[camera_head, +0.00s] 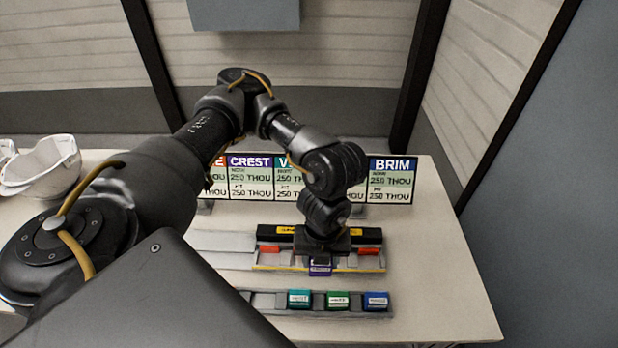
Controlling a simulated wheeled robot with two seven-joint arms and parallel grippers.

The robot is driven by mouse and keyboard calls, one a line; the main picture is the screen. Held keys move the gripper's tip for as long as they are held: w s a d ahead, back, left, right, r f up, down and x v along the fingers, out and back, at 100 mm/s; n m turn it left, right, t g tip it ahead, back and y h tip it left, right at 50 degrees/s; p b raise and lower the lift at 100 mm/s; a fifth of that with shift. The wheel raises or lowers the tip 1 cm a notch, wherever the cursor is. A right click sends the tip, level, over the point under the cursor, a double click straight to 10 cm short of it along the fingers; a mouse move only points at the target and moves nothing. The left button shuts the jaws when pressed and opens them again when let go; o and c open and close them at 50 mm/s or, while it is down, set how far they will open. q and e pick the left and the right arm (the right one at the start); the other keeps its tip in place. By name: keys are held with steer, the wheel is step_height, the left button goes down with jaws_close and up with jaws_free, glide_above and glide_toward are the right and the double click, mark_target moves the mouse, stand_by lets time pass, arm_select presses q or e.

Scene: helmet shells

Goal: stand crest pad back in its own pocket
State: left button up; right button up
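The purple crest pad (320,269) is right under my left gripper (321,259), at the front edge of the rear tray (372,269). The pad overlaps the tray's yellow front edge and appears held between the fingers, which are mostly hidden by the wrist. A front rack (328,314) lies nearer to me. It holds a teal pad (299,298), a green pad (338,300) and a blue pad (376,300). An empty pocket (264,302) shows left of the teal pad. My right gripper is not in view.
A label board (390,180) with CREST and BRIM panels stands behind the trays. A black bar (368,236) with yellow marks and red pieces (368,251) sit on the rear tray. White helmet shells (45,165) stand far left. The table (440,270) is clear at right.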

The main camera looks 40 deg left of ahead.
arm_select(q)
steer(key=s+d+r, duration=0.2)
steer(key=d, duration=0.3)
steer(key=w+a+r+n+b, duration=0.1)
steer(key=w+a+r+n, duration=0.1)
steer(key=w+n, duration=0.3)
steer(key=w+a+r+n+b, duration=0.1)
steer(key=w+a+r+n, duration=0.2)
steer(key=n, duration=0.9)
steer(key=w+r, duration=0.1)
steer(key=w, duration=0.2)
steer(key=shift+a+n+b, duration=0.15)
steer(key=shift+n+b, duration=0.15)
steer(key=shift+n, duration=0.1)
